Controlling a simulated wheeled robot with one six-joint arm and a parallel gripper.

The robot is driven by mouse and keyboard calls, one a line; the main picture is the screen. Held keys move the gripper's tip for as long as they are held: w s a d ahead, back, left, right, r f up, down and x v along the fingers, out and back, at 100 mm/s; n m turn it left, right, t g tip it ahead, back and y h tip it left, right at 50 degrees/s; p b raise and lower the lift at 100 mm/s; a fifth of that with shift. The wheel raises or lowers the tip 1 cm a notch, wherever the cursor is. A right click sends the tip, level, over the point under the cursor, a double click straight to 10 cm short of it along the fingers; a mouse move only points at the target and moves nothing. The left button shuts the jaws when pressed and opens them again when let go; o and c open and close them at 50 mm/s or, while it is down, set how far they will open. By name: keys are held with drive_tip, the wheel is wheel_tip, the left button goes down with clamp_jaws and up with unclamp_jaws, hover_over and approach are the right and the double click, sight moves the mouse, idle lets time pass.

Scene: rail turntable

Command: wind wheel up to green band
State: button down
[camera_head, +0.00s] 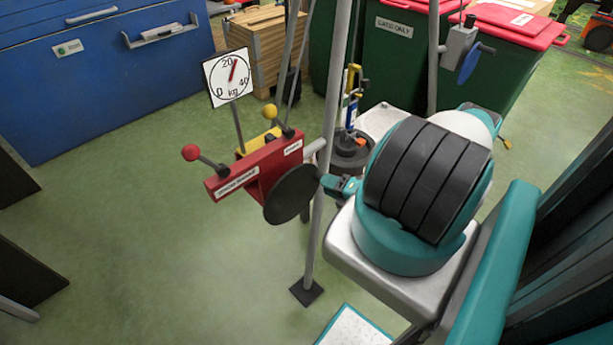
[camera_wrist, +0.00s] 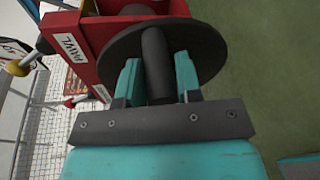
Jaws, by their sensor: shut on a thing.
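A red winch (camera_head: 262,172) is fixed to a grey post and has a dark round wheel (camera_head: 291,194) facing my arm. The wheel also fills the top of the wrist view (camera_wrist: 208,45). A dark cylindrical handle (camera_wrist: 157,75) stands out from its face. My gripper (camera_wrist: 157,62) is shut on this handle, one teal finger on each side. In the head view my gripper (camera_head: 326,184) is at the wheel's right edge. A white dial (camera_head: 229,77) marked in kg stands behind the winch, its red needle close to 20. I cannot make out a green band.
A yellow-knobbed lever (camera_head: 270,112) by the pawl label and a red-knobbed lever (camera_head: 190,152) stick out from the winch. The post's foot plate (camera_head: 306,292) is on the green floor. A blue cabinet (camera_head: 100,75) and green bins (camera_head: 400,50) stand behind.

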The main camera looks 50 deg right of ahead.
drive_tip(key=shift+d+f+m+b, duration=0.1)
drive_tip(key=shift+f+m+b, duration=0.3)
drive_tip(key=shift+f+b, duration=0.3)
drive_tip(key=shift+r, duration=0.1)
drive_tip(key=f+m+b, duration=0.1)
drive_tip(key=b, duration=0.2)
drive_tip(key=shift+f, duration=0.2)
drive_tip(key=f+m+b, duration=0.1)
drive_tip(key=b, duration=0.2)
drive_tip(key=shift+f+m+t+y, duration=0.2)
drive_tip(key=shift+m+t+y, duration=0.1)
drive_tip(key=shift+m+t, duration=0.1)
drive_tip(key=shift+b, duration=0.45)
